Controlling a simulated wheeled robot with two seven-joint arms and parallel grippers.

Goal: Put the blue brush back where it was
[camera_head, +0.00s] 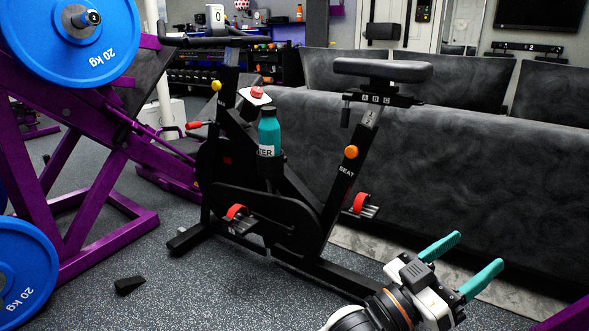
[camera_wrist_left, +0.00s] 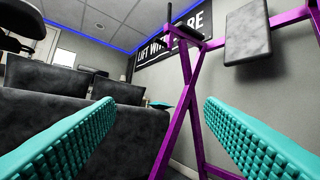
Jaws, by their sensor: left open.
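No blue brush can be made out for certain in either view. In the wrist view, a small blue-teal thing (camera_wrist_left: 160,105) shows by the dark seat's right end, too small to identify. My left gripper (camera_head: 477,251) is at the lower right in the head view, in front of the dark sofa. Its two teal fingers are apart with nothing between them. The same fingers frame the wrist view (camera_wrist_left: 158,112). My right gripper is not in view.
A black exercise bike (camera_head: 300,205) with a teal bottle (camera_head: 268,132) stands mid-floor. A purple rack (camera_head: 105,190) with blue plates (camera_head: 75,35) is at left. A grey-black sofa (camera_head: 480,165) fills the right. A small black wedge (camera_head: 129,285) lies on the floor.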

